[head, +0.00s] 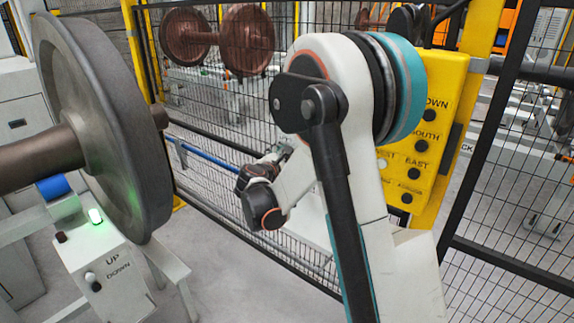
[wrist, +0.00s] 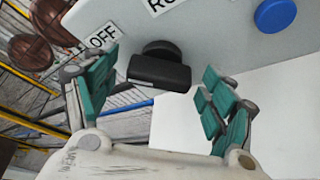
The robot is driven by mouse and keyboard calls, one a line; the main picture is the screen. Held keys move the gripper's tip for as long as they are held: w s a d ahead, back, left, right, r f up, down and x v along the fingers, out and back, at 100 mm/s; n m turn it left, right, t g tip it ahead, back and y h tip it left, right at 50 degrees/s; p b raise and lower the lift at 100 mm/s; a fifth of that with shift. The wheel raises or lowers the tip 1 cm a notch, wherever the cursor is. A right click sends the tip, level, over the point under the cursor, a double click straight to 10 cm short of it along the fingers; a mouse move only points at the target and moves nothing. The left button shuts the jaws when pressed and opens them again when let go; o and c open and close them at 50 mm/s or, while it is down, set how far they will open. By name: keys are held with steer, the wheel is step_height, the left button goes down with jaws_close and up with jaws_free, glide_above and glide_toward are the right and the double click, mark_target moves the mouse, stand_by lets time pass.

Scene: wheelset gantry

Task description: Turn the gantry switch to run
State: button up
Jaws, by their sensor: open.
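In the wrist view, a black rotary switch (wrist: 158,72) sticks out from a pale grey panel (wrist: 215,42). An OFF label (wrist: 102,36) is at its upper left, and a partly cut-off label starting with "R" (wrist: 166,4) is above it. The switch's bar lies nearly level in the picture; I cannot tell which label it points at. My gripper (wrist: 160,66) is open, with one set of teal-padded fingers left of the switch and one right. Gaps show on both sides, so it is not clamped. In the head view I cannot make out the switch.
A blue button (wrist: 275,15) sits on the same panel, right of the switch. In the head view, a large wheelset (head: 95,130) stands at left by an UP/DOWN box (head: 105,275). A yellow pendant (head: 428,130) and mesh fence (head: 500,200) are at right, behind my arm.

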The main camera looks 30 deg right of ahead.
steer(key=c, duration=1.1)
steer(key=shift+o, duration=0.3)
steer(key=shift+m, duration=0.3)
steer(key=shift+f+m+t+h+b, duration=0.2)
steer(key=shift+m+t+h, duration=0.55)
steer(key=shift+m, duration=2)
steer(key=shift+f+m+t+h+b, duration=0.2)
steer(key=shift+m+t+h, duration=0.5)
steer(key=shift+m, duration=2)
steer(key=shift+f+m+t+h+b, duration=0.2)
steer(key=shift+m+t+h, duration=0.5)
steer(key=shift+m, duration=2.05)
steer(key=shift+g+h, duration=0.35)
steer(key=shift+h, duration=0.1)
